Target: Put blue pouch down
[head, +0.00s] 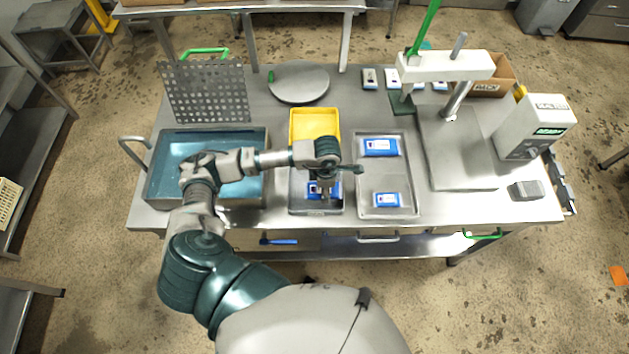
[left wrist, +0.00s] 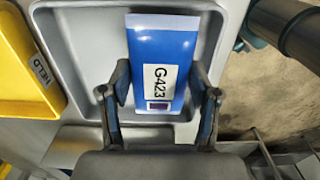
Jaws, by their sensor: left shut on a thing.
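My left gripper (head: 322,190) is over the small grey tray (head: 295,196) at the front middle of the table. It is shut on a blue pouch (head: 314,187), partly hidden by the gripper in the head view. In the left wrist view the pouch (left wrist: 162,60) is blue with a white top band and a label reading G-423. The fingers (left wrist: 160,100) flank its sides, and the grey tray (left wrist: 85,60) surrounds it. I cannot tell whether the pouch touches the tray floor. My right gripper is not in view.
A yellow tray (head: 315,122) lies just behind; its label reads HELD in the wrist view. A larger grey tray (head: 385,175) with two blue pouches (head: 381,147) is to the right. A water-filled basin (head: 165,165) is at left, a press-like stand (head: 445,66) at right.

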